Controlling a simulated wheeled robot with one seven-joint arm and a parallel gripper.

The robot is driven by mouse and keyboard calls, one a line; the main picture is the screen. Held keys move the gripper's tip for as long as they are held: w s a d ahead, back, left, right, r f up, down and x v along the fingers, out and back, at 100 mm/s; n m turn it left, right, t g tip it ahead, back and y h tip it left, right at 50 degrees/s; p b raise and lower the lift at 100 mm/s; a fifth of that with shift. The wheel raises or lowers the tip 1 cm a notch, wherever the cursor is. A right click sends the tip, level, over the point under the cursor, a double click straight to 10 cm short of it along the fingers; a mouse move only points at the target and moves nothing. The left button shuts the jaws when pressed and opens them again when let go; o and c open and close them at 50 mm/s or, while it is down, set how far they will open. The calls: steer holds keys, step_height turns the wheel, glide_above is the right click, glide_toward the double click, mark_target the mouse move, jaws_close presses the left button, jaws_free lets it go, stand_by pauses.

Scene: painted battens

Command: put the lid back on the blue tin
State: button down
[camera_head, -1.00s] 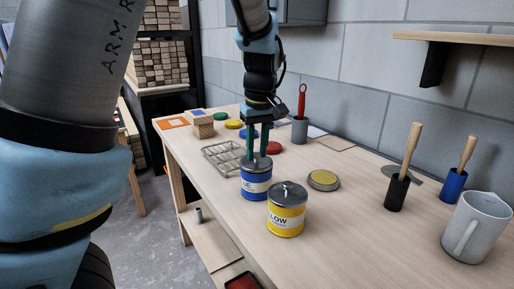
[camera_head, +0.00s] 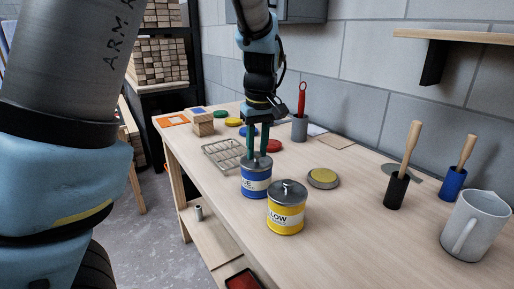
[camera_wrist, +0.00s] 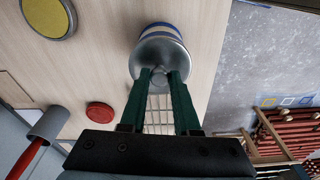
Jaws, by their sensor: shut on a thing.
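The blue tin (camera_head: 256,183) stands upright on the bench, left of the yellow tin. A grey metal lid (camera_head: 262,161) lies at the top of the blue tin; the lid also shows in the wrist view (camera_wrist: 160,53). My gripper (camera_head: 258,155) points down over the tin, its green fingers shut on the lid's knob. In the wrist view my fingers (camera_wrist: 160,75) meet at the knob, and they hide part of it. The lid looks in line with the tin, but I cannot tell whether it is fully seated.
The yellow tin (camera_head: 286,210) with its own lid stands close in front, to the right. A round yellow-topped disc (camera_head: 322,178) lies further right. A wire rack (camera_head: 222,153) lies behind left. Brushes and a grey jug (camera_head: 474,226) stand at the right.

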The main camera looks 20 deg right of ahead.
stand_by(0.8)
steer(key=c, duration=0.6)
jaws_free()
steer(key=shift+o, duration=0.5)
steer(key=o, duration=0.4)
steer(key=shift+p, duration=0.3)
steer(key=shift+r+p, duration=3.4)
steer(key=shift+r, duration=0.15)
